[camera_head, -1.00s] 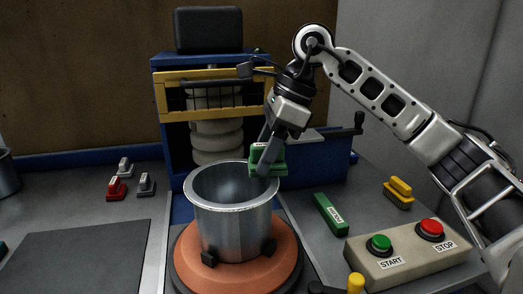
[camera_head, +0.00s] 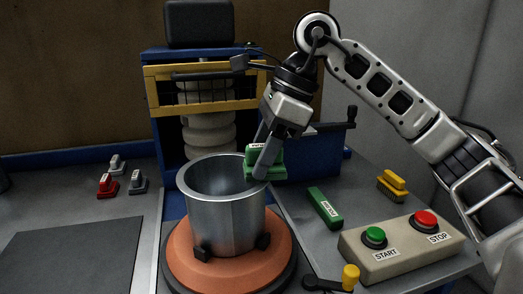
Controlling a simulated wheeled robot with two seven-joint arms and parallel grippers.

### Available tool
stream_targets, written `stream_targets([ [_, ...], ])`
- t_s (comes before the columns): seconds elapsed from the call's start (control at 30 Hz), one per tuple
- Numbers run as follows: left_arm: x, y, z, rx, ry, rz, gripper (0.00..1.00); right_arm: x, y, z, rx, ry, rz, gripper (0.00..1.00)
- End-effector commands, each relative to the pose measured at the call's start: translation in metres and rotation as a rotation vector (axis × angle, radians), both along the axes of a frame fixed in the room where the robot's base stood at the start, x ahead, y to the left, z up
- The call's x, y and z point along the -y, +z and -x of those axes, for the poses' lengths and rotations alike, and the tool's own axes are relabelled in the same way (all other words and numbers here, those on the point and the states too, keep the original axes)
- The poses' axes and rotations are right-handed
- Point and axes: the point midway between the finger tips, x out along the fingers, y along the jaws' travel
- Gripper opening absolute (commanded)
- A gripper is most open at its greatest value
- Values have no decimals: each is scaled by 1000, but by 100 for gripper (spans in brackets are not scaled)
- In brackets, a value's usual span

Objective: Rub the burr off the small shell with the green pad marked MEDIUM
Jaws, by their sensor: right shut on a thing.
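The small shell (camera_head: 223,222) is an open silver metal cylinder, upright on an orange round base (camera_head: 190,262) with dark clamps at its foot. My right gripper (camera_head: 267,160) is shut on a green pad (camera_head: 274,174) with a small white label too small to read. The pad is at the shell's right rim; I cannot tell whether it touches. No burr can be made out on the rim. A second green labelled pad (camera_head: 322,206) lies on the bench to the right; its word is not clearly legible. My left gripper is not in view.
A control box (camera_head: 402,254) with a green START and a red STOP button stands at front right, with a yellow-knobbed lever (camera_head: 349,277) beside it. A yellow brush (camera_head: 392,184) lies behind. A blue press with a yellow guard (camera_head: 205,72) stands behind the shell. Red and grey blocks (camera_head: 108,186) sit left.

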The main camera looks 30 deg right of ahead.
Motion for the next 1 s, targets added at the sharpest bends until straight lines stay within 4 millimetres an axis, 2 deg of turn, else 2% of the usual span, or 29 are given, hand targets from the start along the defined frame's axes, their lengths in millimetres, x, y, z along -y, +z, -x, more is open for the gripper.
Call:
stream_targets([
  [1.0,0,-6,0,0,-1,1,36,-29,0,26,1,1,-1,28],
])
